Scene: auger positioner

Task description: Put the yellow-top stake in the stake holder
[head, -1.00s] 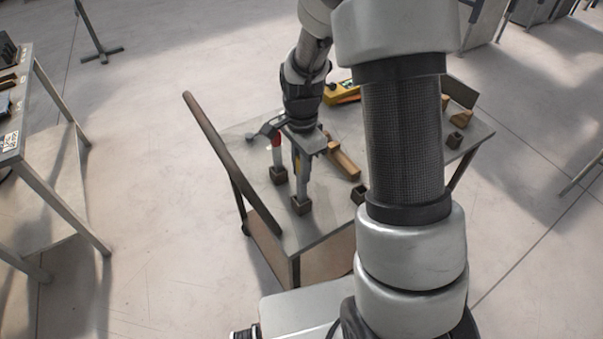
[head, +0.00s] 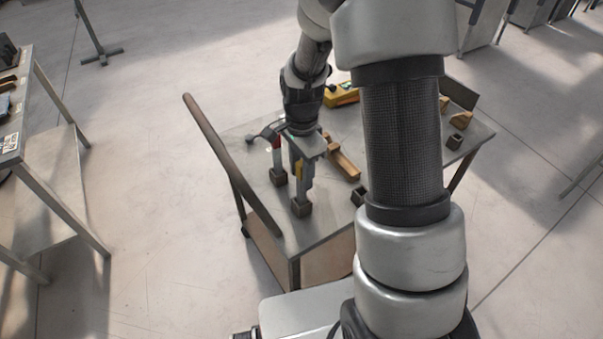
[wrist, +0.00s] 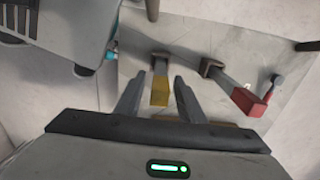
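The yellow-top stake (head: 299,171) stands upright, its lower end in a dark square stake holder (head: 301,208) near the front of the cart. Its yellow top also shows in the wrist view (wrist: 160,91), with the grey shaft running down to the holder (wrist: 160,56). My gripper (wrist: 158,82) is directly above, with its fingers apart on both sides of the yellow top and visible gaps between. In the head view my gripper (head: 301,160) partly hides the stake. A red-top stake (head: 277,144) stands in another holder (head: 278,177) just left and behind.
The cart top (head: 325,221) has a raised brown handle (head: 215,140) along its left. Empty-looking holders sit to the right (head: 359,196) and far right (head: 454,141). A wooden piece (head: 343,164) lies beside my gripper. A yellow tool (head: 341,96) lies behind.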

